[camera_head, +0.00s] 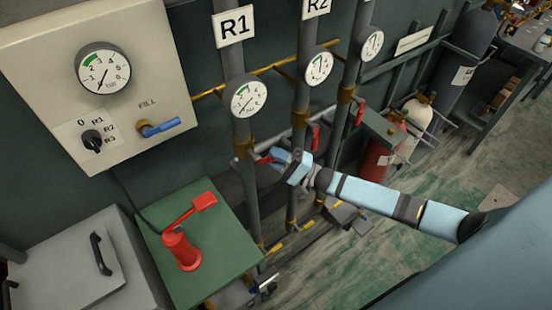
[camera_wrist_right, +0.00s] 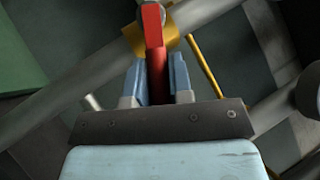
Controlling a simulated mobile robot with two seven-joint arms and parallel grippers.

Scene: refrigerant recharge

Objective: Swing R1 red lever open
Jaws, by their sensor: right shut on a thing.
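The R1 pipe (camera_head: 240,130) stands under the R1 sign (camera_head: 234,26), with a brass valve (camera_head: 245,147) on it. The valve's red lever (camera_head: 264,160) is partly hidden by my right gripper (camera_head: 270,158). In the right wrist view, the red lever (camera_wrist_right: 153,25) runs from the brass valve (camera_wrist_right: 150,40) down between the two blue fingers of the right gripper (camera_wrist_right: 160,75). The right gripper is shut on the lever. My left gripper is not in view.
Other pipes with gauges (camera_head: 319,66) and red levers (camera_head: 315,138) stand close to the right of R1. A green bench (camera_head: 215,255) with a red hand pump (camera_head: 182,250) is below left. A control panel (camera_head: 150,80) hangs at upper left. Red (camera_head: 380,155) and white cylinders stand further right.

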